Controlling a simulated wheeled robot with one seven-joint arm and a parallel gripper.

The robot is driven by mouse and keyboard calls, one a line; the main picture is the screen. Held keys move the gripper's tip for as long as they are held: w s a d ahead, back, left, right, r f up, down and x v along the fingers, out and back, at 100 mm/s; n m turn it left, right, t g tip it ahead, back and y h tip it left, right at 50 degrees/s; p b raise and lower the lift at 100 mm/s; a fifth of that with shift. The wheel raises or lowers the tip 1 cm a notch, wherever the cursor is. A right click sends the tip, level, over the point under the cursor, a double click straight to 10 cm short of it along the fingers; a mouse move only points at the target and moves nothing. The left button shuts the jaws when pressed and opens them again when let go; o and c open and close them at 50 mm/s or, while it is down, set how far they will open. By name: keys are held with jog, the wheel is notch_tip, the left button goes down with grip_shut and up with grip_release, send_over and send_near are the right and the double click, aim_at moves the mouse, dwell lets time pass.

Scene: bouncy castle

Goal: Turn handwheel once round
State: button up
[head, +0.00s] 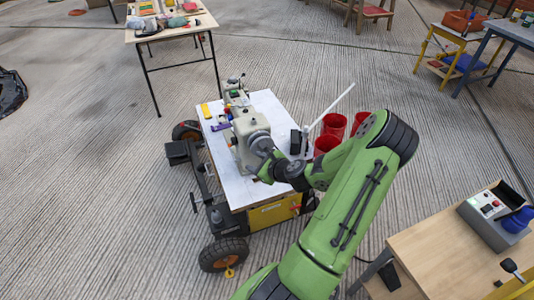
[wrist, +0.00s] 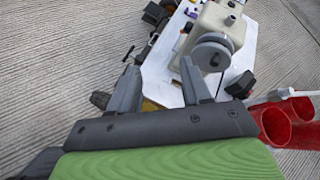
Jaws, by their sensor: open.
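A cream sewing machine (head: 247,125) stands on a white tabletop and carries a round grey handwheel (head: 261,143) on its near end. In the wrist view the handwheel (wrist: 212,53) faces me, with a smaller hub at its middle. My gripper (wrist: 160,66) is open and empty, its two dark fingers spread apart. The handwheel lies beyond the fingertips and to the right of the right finger, not between them. In the head view my gripper (head: 262,168) is close to the handwheel and partly covers its lower side. I cannot tell whether they touch.
The white tabletop (head: 270,105) sits on a wheeled cart. Red cups (head: 334,124) and a white rod (head: 331,104) are to the right of the machine. A wooden table (head: 440,245) with a control box (head: 494,212) stands at lower right. Ribbed floor lies open at left.

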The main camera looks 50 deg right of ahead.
jog(key=s+d+f+m+h, duration=0.3)
jog(key=s+d+m+h, duration=0.1)
jog(key=s+d+m, duration=0.3)
jog(key=w+d+f+b, duration=0.2)
jog(key=w+d+f, duration=0.1)
jog(key=w, duration=0.4)
jog(key=w+d+f+m+b, duration=0.1)
jog(key=w+d+f+b, duration=0.1)
jog(key=w, duration=0.5)
jog(key=d+f, duration=0.1)
jog(key=d, duration=0.1)
jog(key=shift+d+f+b, duration=0.2)
jog(key=shift+d+b, duration=0.1)
jog(key=shift+c, duration=0.3)
grip_shut()
